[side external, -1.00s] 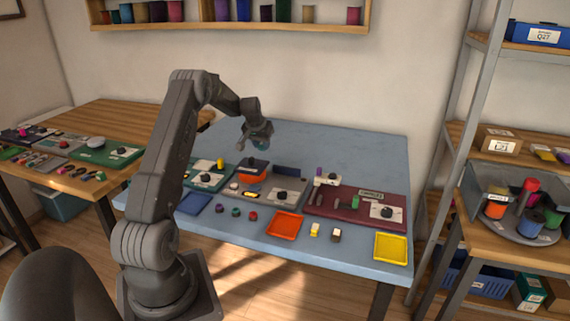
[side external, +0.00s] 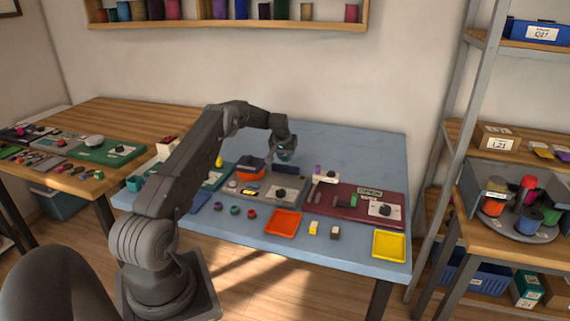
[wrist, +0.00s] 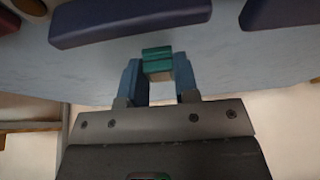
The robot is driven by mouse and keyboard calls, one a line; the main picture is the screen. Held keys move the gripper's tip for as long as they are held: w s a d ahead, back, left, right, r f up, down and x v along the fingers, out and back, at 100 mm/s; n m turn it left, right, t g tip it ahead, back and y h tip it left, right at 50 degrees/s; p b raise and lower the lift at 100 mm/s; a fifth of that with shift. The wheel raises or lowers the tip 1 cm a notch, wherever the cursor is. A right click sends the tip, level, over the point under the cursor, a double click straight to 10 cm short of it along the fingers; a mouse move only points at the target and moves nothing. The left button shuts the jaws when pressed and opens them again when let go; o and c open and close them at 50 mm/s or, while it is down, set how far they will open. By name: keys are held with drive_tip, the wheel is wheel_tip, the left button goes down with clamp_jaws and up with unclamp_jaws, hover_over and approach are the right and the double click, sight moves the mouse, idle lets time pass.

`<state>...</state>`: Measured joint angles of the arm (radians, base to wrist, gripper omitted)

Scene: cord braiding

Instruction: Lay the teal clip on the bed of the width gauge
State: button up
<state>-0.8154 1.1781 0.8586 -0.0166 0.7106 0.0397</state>
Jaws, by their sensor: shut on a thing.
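My gripper (side external: 286,155) is shut on the teal clip, above the back of the blue table, near the rear edge of the grey board. In the wrist view the teal clip (wrist: 157,58) sits between the two blue fingertips (wrist: 158,78), with a pale underside, and hangs clear of the table. In the side view the clip is only a small teal spot between the fingers. I cannot tell for certain which fixture is the width gauge. A dark blue bar (wrist: 130,22) lies just beyond the clip in the wrist view.
The grey board (side external: 262,189) carries an orange-and-dark block (side external: 250,168) and a black knob. The maroon board (side external: 345,203) lies to its right. Orange (side external: 283,223) and yellow (side external: 389,244) trays lie in front. The back of the blue table (side external: 350,150) is clear.

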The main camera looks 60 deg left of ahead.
sight(284, 159)
drive_tip(key=shift+f, duration=1.85)
drive_tip(key=shift+f, duration=0.1)
drive_tip(key=o, duration=0.9)
